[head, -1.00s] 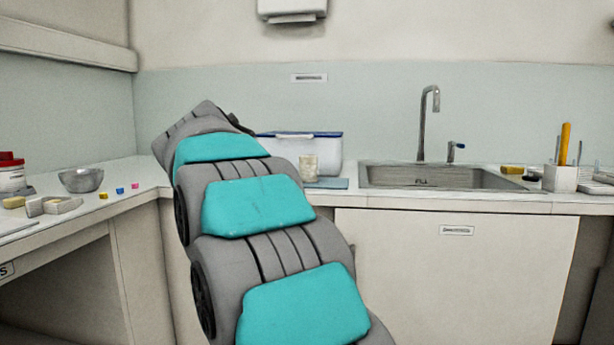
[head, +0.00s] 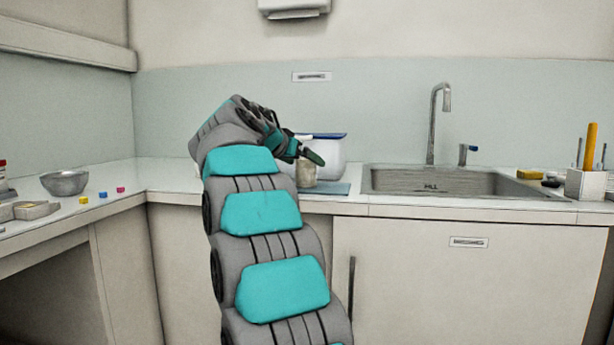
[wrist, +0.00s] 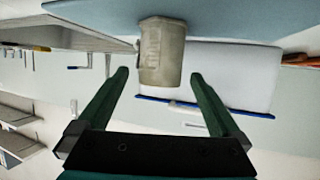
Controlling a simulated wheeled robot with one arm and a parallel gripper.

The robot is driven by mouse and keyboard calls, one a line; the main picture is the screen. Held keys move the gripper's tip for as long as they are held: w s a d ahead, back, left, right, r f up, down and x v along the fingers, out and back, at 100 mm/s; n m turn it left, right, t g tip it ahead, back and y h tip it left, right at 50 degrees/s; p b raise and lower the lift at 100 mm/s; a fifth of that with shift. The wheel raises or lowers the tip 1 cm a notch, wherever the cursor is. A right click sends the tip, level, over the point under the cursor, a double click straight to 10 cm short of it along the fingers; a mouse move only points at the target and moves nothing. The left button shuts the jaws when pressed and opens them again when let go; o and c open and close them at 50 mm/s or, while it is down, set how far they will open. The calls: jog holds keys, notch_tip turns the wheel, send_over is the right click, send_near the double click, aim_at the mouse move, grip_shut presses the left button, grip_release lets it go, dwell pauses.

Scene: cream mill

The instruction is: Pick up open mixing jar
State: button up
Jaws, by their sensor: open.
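The open mixing jar (head: 307,174) is a small beige, translucent jar standing upright on a blue-grey mat (head: 334,189) on the counter left of the sink. In the wrist view, which is upside down, the jar (wrist: 162,52) is at the upper middle. My gripper (wrist: 159,75) is open, its two dark green fingers pointing toward the jar. The fingertips show to either side of the jar's near-lid end, with gaps on both sides; whether they reach around it is unclear. In the head view a dark fingertip overlaps the jar's top.
A white box with a blue lid (head: 330,155) stands close behind the jar. The sink (head: 430,181) with its tap (head: 435,120) is to the right. A metal bowl (head: 65,183) and small coloured cubes lie on the left counter. The counter between bowl and arm is mostly clear.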

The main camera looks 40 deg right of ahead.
aim_at(311, 164)
jog(key=p+x, duration=0.1)
jog(key=x, duration=0.4)
jog(key=shift+f, duration=0.1)
jog(key=c, duration=1.4)
jog(key=shift+r+p, duration=0.35)
jog(key=shift+r, duration=1.45)
jog(key=shift+s+a+r+b, duration=0.1)
jog(key=shift+s+a+b, duration=0.15)
jog(key=shift+s, duration=0.35)
jog(key=shift+s+a+b, duration=0.3)
jog(key=shift+s, duration=0.3)
jog(key=shift+s+a+b, duration=0.25)
jog(key=shift+s, duration=0.3)
jog(key=s+a+r+b, duration=0.1)
jog(key=s+a, duration=0.4)
jog(key=s, duration=0.6)
jog(key=shift+r+b, duration=0.15)
jog(key=shift+b, duration=0.3)
